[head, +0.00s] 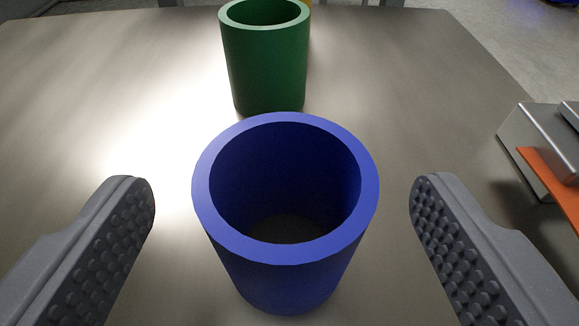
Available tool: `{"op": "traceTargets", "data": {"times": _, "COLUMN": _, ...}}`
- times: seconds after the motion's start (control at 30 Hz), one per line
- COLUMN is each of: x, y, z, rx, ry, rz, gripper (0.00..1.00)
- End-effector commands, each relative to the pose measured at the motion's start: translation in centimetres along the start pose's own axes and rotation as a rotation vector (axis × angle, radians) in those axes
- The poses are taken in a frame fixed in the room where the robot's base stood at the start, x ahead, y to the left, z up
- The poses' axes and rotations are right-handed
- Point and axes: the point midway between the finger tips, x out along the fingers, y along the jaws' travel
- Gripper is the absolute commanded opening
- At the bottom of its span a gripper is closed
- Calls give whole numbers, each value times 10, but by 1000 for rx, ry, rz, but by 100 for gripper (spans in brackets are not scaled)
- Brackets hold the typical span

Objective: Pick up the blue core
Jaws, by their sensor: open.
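The blue core (287,275) is a hollow cylinder standing upright on the metal table, with its open top facing up. It is in the lower middle of the head view. My gripper (283,195) is open, with one studded grey finger on the left of the core and the other on the right. There is a visible gap between each finger and the core, and neither touches it. The inside of the core looks empty.
A green core (265,65) stands upright behind the blue one, with a bit of something yellow behind it. A metal block with an orange plate (553,182) is at the right edge. The table (60,110) is clear on the left.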

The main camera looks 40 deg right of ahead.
Motion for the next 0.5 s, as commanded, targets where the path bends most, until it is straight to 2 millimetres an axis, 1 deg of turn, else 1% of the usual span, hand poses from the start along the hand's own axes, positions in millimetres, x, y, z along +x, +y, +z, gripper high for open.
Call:
{"op": "traceTargets", "data": {"times": 0.17, "x": 7, "y": 0, "z": 1, "rx": 0, "ry": -1, "rz": -2, "gripper": 78}}
{"op": "traceTargets", "data": {"times": 0.27, "x": 15, "y": 0, "z": 2, "rx": 2, "ry": -1, "rz": -1, "gripper": 78}}
{"op": "traceTargets", "data": {"times": 0.5, "x": 48, "y": 1, "z": 4, "rx": 2, "ry": 1, "rz": 1, "gripper": 78}}
